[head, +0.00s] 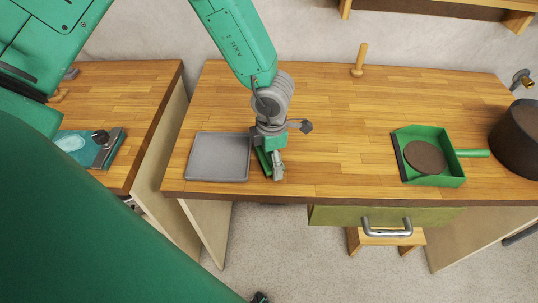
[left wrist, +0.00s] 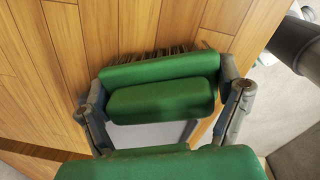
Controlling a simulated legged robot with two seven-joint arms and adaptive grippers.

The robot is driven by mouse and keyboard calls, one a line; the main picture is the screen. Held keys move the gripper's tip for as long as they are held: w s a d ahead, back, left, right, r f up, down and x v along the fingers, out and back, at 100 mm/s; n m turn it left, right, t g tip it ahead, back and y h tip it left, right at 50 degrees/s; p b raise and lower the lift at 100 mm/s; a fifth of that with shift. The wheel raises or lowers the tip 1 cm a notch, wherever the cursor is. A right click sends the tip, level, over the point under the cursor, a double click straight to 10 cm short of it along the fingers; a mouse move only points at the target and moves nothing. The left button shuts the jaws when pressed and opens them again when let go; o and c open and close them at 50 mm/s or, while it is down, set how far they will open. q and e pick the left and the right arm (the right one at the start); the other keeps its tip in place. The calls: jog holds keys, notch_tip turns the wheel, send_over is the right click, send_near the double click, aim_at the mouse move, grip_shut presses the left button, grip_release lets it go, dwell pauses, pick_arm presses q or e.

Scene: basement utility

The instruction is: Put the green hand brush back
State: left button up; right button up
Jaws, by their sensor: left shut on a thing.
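My left gripper (head: 275,170) is low over the front of the worktop (head: 330,115), just right of a shallow grey tray (head: 218,156). It is shut on the green hand brush (head: 262,162), which shows as a narrow green strip beside the fingers in the head view. In the left wrist view the brush's green body (left wrist: 158,68) lies across between the grey finger links, with dark bristles at its far side over the wood. The gripper hides much of the brush. I cannot tell whether the bristles touch the worktop. My right gripper is not in view.
A green dustpan (head: 455,172) with a brown disc (head: 425,158) in it lies at the right, beside a dark pot (head: 518,140). A wooden peg (head: 360,60) stands at the back. A drawer (head: 340,215) is below the front edge. The middle worktop is clear.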

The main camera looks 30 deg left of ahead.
pick_arm(q)
jog(key=o, duration=1.2)
jog(key=shift+d, duration=0.25)
jog(key=shift+c, duration=0.2)
jog(key=shift+w+d, duration=0.1)
jog(key=shift+d, duration=0.05)
jog(key=shift+a+r, duration=0.15)
jog(key=shift+a, duration=0.1)
jog(key=r, duration=0.3)
jog(key=shift+a+r, duration=0.35)
jog(key=shift+r, duration=0.05)
jog(key=r, duration=0.3)
jog(key=d+r, duration=0.1)
jog(key=r, duration=0.2)
jog(key=shift+s+d+r+p, duration=0.15)
jog(key=shift+s+r+p, duration=0.05)
jog(key=shift+r+p, duration=0.15)
jog(key=shift+d+r, duration=0.15)
jog(key=shift+r, duration=0.55)
jog(key=shift+a+f, duration=0.15)
jog(key=shift+a, duration=0.35)
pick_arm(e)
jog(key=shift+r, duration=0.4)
pick_arm(q)
jog(key=shift+d, duration=0.1)
